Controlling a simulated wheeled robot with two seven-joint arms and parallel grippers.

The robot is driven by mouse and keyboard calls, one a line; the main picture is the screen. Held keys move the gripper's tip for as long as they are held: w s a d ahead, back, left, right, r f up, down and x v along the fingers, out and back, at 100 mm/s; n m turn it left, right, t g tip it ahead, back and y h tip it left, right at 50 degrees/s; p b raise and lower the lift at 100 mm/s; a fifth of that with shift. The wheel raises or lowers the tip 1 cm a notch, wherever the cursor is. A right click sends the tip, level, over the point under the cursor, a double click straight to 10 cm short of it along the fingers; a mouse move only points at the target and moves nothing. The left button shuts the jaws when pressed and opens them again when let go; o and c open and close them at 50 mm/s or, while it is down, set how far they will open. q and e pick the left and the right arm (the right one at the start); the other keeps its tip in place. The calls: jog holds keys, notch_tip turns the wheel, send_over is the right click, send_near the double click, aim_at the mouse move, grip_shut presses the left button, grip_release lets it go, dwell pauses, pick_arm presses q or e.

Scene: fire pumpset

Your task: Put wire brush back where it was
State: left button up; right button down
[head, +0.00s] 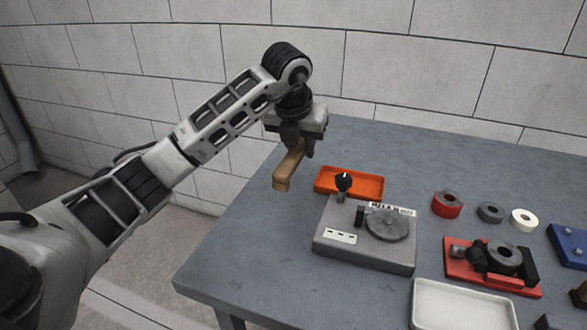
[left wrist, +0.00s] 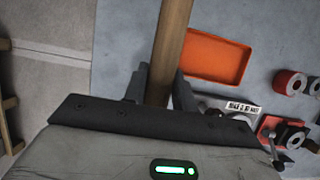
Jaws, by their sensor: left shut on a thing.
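The wire brush (head: 288,168) is a tan wooden bar with a thicker block at its lower, near end. My left gripper (head: 300,148) is shut on it and holds it in the air over the left back part of the table. In the left wrist view the brush's wooden handle (left wrist: 171,45) runs up from between the gripper's fingers (left wrist: 158,88). Its bristles cannot be made out. An empty orange tray (head: 350,182) lies on the table just right of and below the brush; it also shows in the left wrist view (left wrist: 217,60). My right gripper is not in view.
A grey device with a round disc (head: 365,235) stands in front of the orange tray. Red, grey and white rings (head: 490,212), a red fixture (head: 490,262), a white tray (head: 465,305) and a blue block (head: 572,245) are farther right. The table's (head: 235,255) left part is bare.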

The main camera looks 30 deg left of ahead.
pick_arm(q)
send_over(295, 177)
jog(key=s, duration=0.2)
jog(key=f, duration=0.4)
jog(key=shift+w+d+f, duration=0.2)
jog(key=shift+d+f, duration=0.1)
jog(key=shift+d, duration=0.1)
jog(key=f, duration=0.3)
jog(key=shift+w+a+f, duration=0.15)
jog(key=shift+a+f, duration=0.05)
jog(key=shift+f, duration=0.15)
jog(key=o, duration=0.9)
jog(key=shift+o, duration=0.2)
jog(key=v, duration=1.2)
jog(key=shift+p, duration=0.3)
